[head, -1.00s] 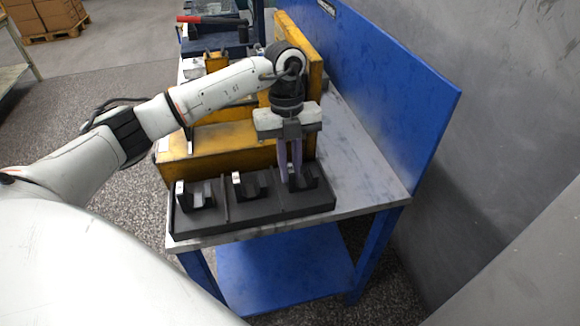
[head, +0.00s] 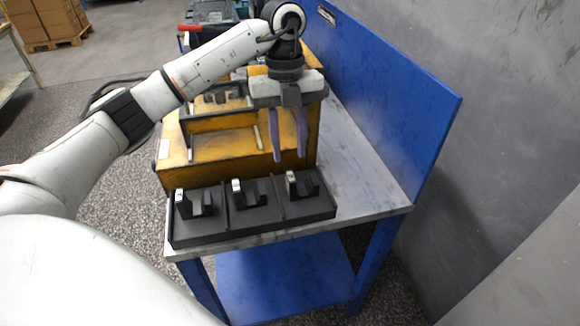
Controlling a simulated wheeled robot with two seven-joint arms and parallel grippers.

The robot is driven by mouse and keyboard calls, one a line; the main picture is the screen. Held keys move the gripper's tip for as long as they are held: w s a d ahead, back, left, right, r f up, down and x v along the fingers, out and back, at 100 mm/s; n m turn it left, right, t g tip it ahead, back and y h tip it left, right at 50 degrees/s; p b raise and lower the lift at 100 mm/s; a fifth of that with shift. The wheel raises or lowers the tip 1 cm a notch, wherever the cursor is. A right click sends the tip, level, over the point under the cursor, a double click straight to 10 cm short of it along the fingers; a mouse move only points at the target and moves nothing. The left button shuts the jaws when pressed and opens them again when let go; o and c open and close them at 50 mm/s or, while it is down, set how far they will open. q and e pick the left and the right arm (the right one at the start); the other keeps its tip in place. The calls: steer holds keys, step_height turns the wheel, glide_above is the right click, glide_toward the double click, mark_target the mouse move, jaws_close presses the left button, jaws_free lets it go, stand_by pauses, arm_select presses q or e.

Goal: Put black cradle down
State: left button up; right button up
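Three black cradles stand in a dark tray (head: 250,233) at the front of the workbench. The left cradle (head: 193,207), the middle cradle (head: 256,193) and the right cradle (head: 301,186) each sit upright in their own compartment. My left gripper (head: 289,158) is above and behind the right cradle, in front of the yellow fixture. Its two purple fingers are spread apart with nothing between them. It touches no cradle. My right gripper is out of view.
A yellow fixture (head: 212,168) stands behind the tray on the workbench (head: 368,205). A blue panel (head: 385,110) runs along the right side of the bench. Bare bench top lies between the fixture and the panel.

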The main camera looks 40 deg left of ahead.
arm_select(q)
steer(key=shift+w+a+r, duration=0.1)
steer(key=shift+a+r, duration=0.05)
steer(key=shift+r, duration=0.9)
steer(key=shift+w+a+r, duration=0.1)
steer(key=shift+r, duration=0.9)
